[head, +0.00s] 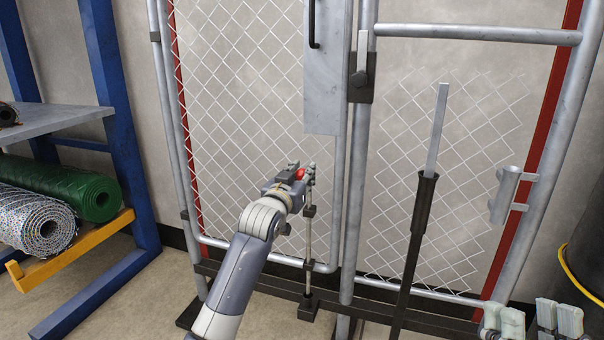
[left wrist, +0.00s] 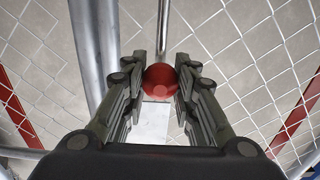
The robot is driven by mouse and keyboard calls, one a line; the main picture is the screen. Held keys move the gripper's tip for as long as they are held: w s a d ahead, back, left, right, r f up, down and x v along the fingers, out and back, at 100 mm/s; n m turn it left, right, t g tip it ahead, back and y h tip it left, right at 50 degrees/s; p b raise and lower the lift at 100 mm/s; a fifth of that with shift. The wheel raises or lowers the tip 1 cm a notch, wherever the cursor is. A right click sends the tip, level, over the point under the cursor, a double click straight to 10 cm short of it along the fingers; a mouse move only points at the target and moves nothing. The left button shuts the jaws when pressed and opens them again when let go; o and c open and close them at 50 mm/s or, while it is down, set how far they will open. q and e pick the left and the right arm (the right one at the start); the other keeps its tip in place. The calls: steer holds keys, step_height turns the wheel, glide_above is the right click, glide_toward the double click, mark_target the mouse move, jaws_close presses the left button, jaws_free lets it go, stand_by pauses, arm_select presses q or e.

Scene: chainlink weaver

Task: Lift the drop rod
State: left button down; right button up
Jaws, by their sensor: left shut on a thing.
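The drop rod (head: 308,240) is a thin upright metal rod at the lower right corner of the mesh gate leaf (head: 240,70). It passes a dark guide bracket (head: 309,211) and runs down to a dark floor block (head: 309,309); I cannot tell whether its tip sits inside. A red knob (head: 300,174) is at its upper part. My left gripper (head: 297,177) is shut on this knob. In the left wrist view the red knob (left wrist: 160,79) sits between the fingers, with the rod (left wrist: 163,25) beyond.
A blue rack (head: 115,110) with mesh rolls (head: 75,190) stands at left. The gate post (head: 356,170) is right of the rod. A dark tube with a flat bar (head: 425,190) leans further right.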

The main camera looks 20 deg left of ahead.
arm_select(q)
step_height(320, 180, up, 3)
steer(key=p, duration=0.2)
steer(key=shift+p, duration=0.3)
arm_select(e)
steer(key=w+f+g+h, duration=0.2)
steer(key=w+f+g, duration=0.4)
steer(key=w+f, duration=0.15)
arm_select(q)
steer(key=shift+r+p, duration=0.95)
steer(key=shift+p, duration=0.15)
steer(key=shift+r, duration=0.1)
steer(key=c, duration=1.3)
jaws_free()
arm_select(e)
step_height(320, 180, down, 12)
steer(key=g+h, duration=0.2)
steer(key=g, duration=0.5)
steer(key=shift+d+h, duration=0.3)
steer(key=shift+d, duration=0.05)
arm_select(q)
steer(key=shift+s+f, duration=0.2)
steer(key=shift+s, duration=0.3)
steer(key=s, duration=1.1)
steer(key=shift+a+r, duration=0.1)
steer(key=shift+a, duration=0.1)
